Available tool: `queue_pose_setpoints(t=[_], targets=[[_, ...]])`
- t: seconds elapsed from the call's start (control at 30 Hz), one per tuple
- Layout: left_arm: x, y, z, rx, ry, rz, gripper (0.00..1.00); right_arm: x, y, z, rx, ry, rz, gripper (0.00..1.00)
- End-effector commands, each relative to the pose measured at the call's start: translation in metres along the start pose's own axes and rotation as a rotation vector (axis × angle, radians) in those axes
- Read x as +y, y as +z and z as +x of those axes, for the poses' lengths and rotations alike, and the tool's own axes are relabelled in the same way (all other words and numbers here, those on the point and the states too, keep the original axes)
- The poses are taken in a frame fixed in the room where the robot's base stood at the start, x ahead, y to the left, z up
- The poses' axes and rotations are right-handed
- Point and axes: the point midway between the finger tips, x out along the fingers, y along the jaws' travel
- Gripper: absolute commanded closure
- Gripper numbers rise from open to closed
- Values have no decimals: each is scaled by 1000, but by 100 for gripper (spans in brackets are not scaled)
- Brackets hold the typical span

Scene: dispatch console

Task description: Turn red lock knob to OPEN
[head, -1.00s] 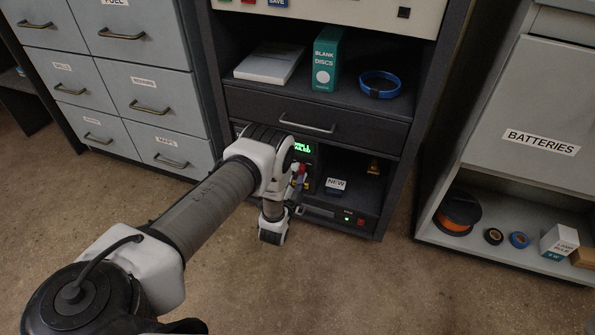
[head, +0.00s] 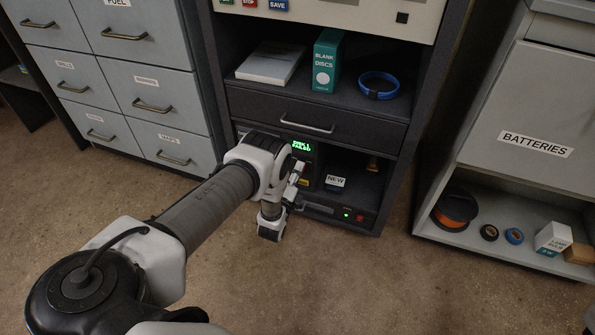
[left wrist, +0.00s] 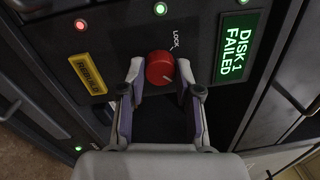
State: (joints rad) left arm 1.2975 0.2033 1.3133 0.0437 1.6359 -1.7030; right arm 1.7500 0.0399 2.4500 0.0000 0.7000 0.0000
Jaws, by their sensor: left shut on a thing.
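The red lock knob (left wrist: 160,67) is on a dark panel in the left wrist view. The word LOCK is printed above it to the right, and a short pale mark shows on its lower right face. No OPEN label is readable. My left gripper (left wrist: 160,75) has one finger on each side of the knob and is shut on it. In the head view the left gripper (head: 297,177) is at the lower bay of the rack, and the knob is hidden there. My right gripper is not in view.
The panel carries a green DISK 1 FAILED display (left wrist: 236,47) and a yellow REBUILD label (left wrist: 87,73). A NEW box (head: 335,183) stands right of the gripper in the bay. A closed drawer (head: 310,124) is above. The floor in front is clear.

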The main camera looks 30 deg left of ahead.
Motion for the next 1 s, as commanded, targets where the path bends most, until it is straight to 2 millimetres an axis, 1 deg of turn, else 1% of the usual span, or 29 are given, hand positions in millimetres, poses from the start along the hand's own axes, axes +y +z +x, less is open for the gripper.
queue_pose_setpoints(t=[0.5,0.53,0.6,0.87,0.93,1.0], targets=[[0,0,0,2,0,25,100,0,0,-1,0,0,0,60],[0,0,0,2,0,25,63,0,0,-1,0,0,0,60],[0,0,0,2,0,25,41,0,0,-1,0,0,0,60],[0,0,0,2,0,24,41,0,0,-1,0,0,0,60],[0,0,-2,2,0,24,41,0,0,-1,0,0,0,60],[1,0,-9,2,1,24,41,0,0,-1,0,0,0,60]])
